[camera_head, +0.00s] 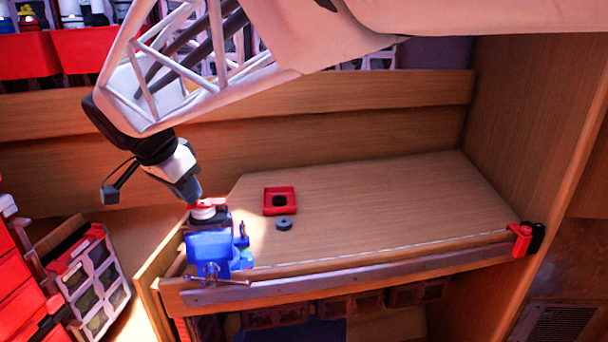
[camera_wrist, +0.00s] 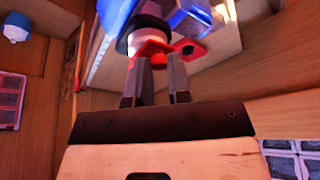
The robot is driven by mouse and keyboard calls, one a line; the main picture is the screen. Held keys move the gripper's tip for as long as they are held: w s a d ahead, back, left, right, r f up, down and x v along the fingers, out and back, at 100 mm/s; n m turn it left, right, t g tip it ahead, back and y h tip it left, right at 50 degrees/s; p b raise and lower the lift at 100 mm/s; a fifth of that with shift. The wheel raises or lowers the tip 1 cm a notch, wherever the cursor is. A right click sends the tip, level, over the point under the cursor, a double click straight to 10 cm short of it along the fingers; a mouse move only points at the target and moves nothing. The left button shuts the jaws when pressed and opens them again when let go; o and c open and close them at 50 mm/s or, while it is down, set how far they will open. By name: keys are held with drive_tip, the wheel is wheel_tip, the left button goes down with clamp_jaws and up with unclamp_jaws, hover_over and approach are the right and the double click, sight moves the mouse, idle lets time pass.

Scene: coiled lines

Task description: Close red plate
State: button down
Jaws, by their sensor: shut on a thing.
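The red plate (camera_head: 208,203) is above the blue vise (camera_head: 209,246) at the left end of the bench, against a white round part (camera_head: 203,213). In the wrist view the plate (camera_wrist: 188,48) is flat with a hole, and a red part of it reaches between my fingertips. My gripper (camera_head: 193,199) comes down from the upper left and is shut on this red part; its fingertips (camera_wrist: 158,62) also show in the wrist view. A white and dark round body (camera_wrist: 130,42) is just beyond the fingers. Whether the plate lies flush on it is hard to tell.
A red square holder (camera_head: 269,207) with a dark centre and a grey ring (camera_head: 283,223) lie on the bench, right of the vise. A red and black clamp (camera_head: 522,239) is at the right corner. Red drawers (camera_head: 20,285) stand at left. The bench's middle is clear.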

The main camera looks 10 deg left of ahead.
drive_tip(key=c, duration=1.1)
unclamp_jaws()
drive_tip(key=shift+o, duration=0.2)
drive_tip(key=shift+r, duration=0.1)
drive_tip(key=v, duration=0.7)
drive_tip(key=shift+s+r, duration=0.15)
drive_tip(key=shift+r, duration=0.1)
